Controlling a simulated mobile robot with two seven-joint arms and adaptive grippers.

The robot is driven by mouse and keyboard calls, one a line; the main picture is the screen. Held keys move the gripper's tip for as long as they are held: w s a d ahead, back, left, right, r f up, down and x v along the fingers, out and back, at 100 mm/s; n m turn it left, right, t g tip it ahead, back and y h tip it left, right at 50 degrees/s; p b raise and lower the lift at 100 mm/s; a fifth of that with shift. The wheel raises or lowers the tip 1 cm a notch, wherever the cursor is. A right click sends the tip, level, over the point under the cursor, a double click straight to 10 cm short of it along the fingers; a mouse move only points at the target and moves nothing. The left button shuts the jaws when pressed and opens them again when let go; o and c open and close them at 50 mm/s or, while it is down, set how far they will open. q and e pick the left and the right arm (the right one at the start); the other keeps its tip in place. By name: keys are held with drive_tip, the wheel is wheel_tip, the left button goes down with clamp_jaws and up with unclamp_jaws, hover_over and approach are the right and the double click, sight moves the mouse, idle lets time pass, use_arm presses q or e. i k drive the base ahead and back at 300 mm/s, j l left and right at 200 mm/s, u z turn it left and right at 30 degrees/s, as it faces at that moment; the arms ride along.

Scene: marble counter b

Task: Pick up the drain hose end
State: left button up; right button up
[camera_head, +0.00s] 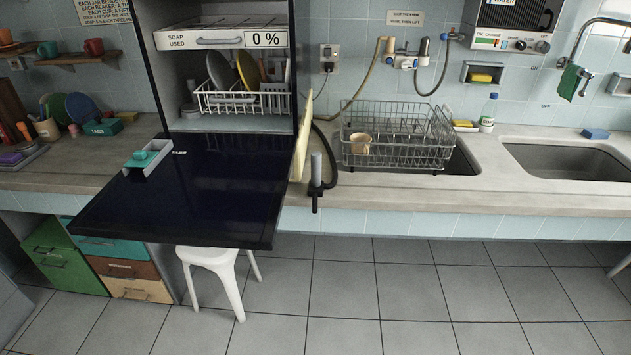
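A black hose (331,150) comes out from beside the open dishwasher and curves down to the counter's front edge. At its lower end is a black fitting (316,188) with a short grey upright cylinder (316,167). This looks like the drain hose end; I cannot tell whether the grey part belongs to the hose or to a holder. The fitting sits at the front edge, right of the dishwasher and left of the dish rack. Neither of my grippers is in view.
The dishwasher's dark door (185,195) is folded down and juts out past the counter. A wire dish rack (400,140) with a beige cup (360,144) stands to the right. A white stool (215,262) is under the door. The floor in front is clear.

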sight(316, 187)
drive_tip(key=i+j+z, duration=0.1)
drive_tip(key=j+z, duration=0.15)
drive_tip(key=i+j+z, duration=0.1)
drive_tip(key=j+z, duration=0.15)
drive_tip(key=j, duration=0.15)
drive_tip(key=i+l+u, duration=0.25)
drive_tip(key=i+l, duration=0.4)
drive_tip(key=i+l+u, duration=0.2)
drive_tip(key=i+l, duration=0.35)
drive_tip(key=l, duration=0.2)
drive_tip(key=k+l+u, duration=0.1)
drive_tip(key=u, duration=0.3)
